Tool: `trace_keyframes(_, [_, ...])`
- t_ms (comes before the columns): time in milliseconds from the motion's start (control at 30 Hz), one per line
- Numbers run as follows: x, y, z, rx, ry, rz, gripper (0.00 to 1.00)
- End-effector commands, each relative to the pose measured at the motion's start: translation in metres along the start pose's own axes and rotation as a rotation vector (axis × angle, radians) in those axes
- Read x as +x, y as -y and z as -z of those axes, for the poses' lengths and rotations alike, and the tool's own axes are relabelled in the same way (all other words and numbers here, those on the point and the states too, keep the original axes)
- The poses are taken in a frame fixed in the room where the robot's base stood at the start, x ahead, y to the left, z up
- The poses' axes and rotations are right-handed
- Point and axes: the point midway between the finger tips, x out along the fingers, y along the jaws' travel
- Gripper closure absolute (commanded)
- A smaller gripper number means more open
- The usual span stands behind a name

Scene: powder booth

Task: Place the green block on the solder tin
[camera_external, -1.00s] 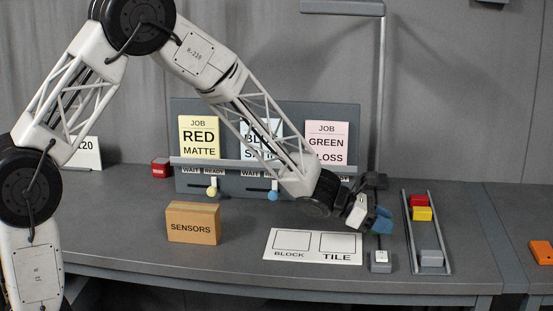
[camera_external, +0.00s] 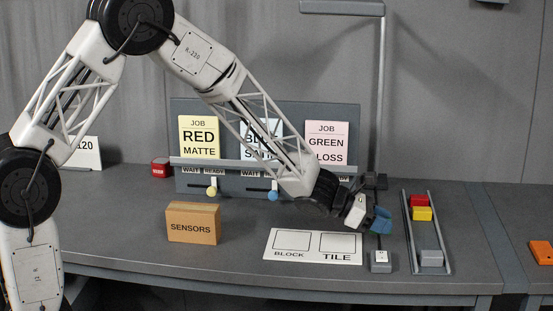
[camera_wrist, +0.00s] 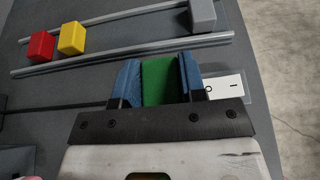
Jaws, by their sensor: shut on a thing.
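My gripper (camera_wrist: 161,82) is shut on a green block (camera_wrist: 160,80), which sits between its two blue fingers in the wrist view. In the external view my gripper (camera_external: 381,220) hangs over the right part of the bench, left of the rail rack and above a small grey switch box. The green block is hidden there by the fingers. I cannot make out a solder tin in either view.
A rail rack (camera_external: 407,240) holds a red block (camera_external: 419,200), a yellow block (camera_external: 422,214) and a grey block (camera_external: 431,258). The switch box (camera_external: 381,266) is close below my gripper.

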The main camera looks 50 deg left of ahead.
Motion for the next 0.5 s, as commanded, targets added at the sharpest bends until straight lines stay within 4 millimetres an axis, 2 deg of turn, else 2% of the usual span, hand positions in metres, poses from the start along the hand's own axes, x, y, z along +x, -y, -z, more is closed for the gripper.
trace_keyframes(267, [-0.001, -0.003, -0.002, -0.003, 0.000, -0.010, 0.86])
trace_keyframes(500, [-0.003, -0.015, -0.011, -0.020, 0.000, -0.056, 0.86])
